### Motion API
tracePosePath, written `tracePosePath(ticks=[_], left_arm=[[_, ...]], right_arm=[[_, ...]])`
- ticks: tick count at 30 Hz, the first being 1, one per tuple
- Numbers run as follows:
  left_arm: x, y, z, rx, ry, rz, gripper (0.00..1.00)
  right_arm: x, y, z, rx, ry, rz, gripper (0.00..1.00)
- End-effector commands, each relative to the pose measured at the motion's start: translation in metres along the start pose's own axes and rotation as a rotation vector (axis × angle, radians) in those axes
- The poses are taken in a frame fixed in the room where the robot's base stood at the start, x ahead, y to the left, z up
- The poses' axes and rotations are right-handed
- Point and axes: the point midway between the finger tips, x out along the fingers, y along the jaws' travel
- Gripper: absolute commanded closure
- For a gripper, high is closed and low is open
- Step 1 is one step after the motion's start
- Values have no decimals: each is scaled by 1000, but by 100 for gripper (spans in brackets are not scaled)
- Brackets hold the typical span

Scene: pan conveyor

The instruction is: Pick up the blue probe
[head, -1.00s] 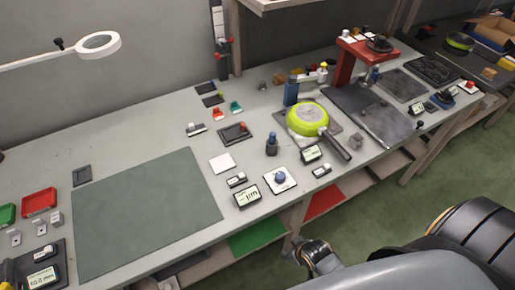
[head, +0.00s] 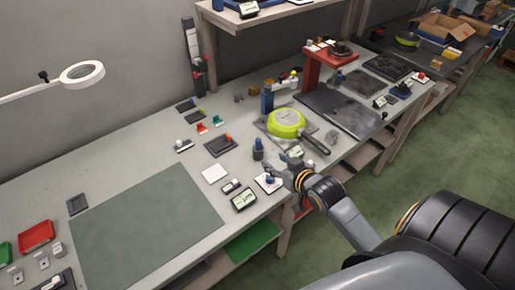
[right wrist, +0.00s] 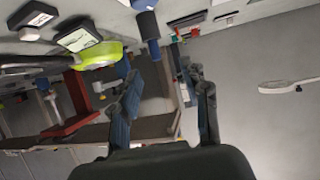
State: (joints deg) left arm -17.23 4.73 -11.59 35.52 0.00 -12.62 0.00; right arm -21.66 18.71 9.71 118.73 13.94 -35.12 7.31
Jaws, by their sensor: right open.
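The blue probe (head: 258,148), a short dark blue upright piece with a darker grip, stands on the grey bench in front of the green pan. In the right wrist view the probe (right wrist: 148,25) shows at the top, beyond the fingertips and upside down. My right gripper (head: 272,171) is at the bench's front edge, just nearer than the probe and apart from it. The right wrist view shows its two fingers (right wrist: 166,76) spread with nothing between them. My left gripper is out of view.
A white pad with a blue knob (head: 268,183) lies partly behind my right gripper. A display box (head: 243,200) and white square (head: 215,173) lie left of it. The green pan (head: 287,123) stands behind, its handle reaching right. The green mat (head: 150,225) is clear.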

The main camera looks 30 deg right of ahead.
Motion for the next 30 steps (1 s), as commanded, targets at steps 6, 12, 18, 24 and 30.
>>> tracePosePath(ticks=[6, 12, 18, 24, 30], left_arm=[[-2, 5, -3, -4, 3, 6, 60], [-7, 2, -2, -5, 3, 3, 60], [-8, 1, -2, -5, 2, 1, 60], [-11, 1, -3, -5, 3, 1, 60], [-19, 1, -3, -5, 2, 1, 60]], right_arm=[[17, 16, -18, 19, 71, 12, 54], [57, 15, -21, 18, 70, 11, 54], [86, 15, -22, 18, 68, 11, 54], [96, 16, -22, 17, 66, 11, 54], [120, 18, -23, 18, 66, 12, 54]])
